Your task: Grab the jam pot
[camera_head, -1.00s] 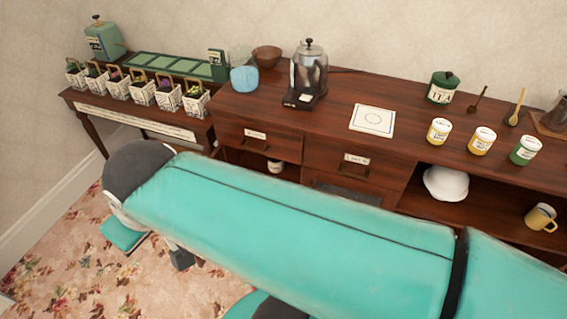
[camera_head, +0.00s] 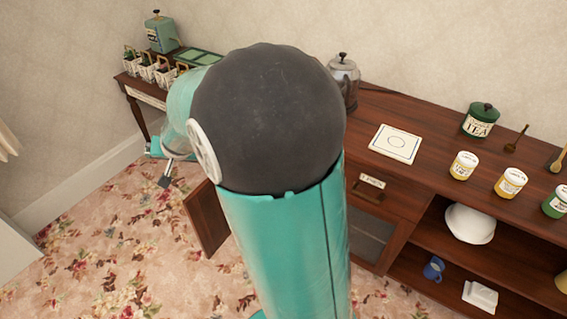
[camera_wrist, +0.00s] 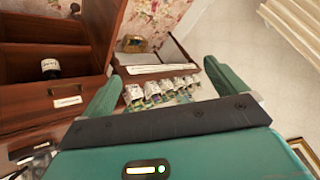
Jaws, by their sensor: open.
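The head view does not show this jar, as my arm covers that part of the cabinet. My gripper (camera_wrist: 162,72) is open and empty, its two teal fingers apart in the wrist view. It points past the cabinet toward the side table, with the dark jar off to the left of its fingers.
The brown cabinet (camera_head: 400,200) has an open door (camera_head: 207,222) low at its left. On its top stand two yellow jars (camera_head: 464,166) (camera_head: 510,183), a green jar (camera_head: 556,202), a tea canister (camera_head: 481,120) and a glass coffee pot (camera_head: 343,80). Several small planters (camera_wrist: 160,89) stand on the side table.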

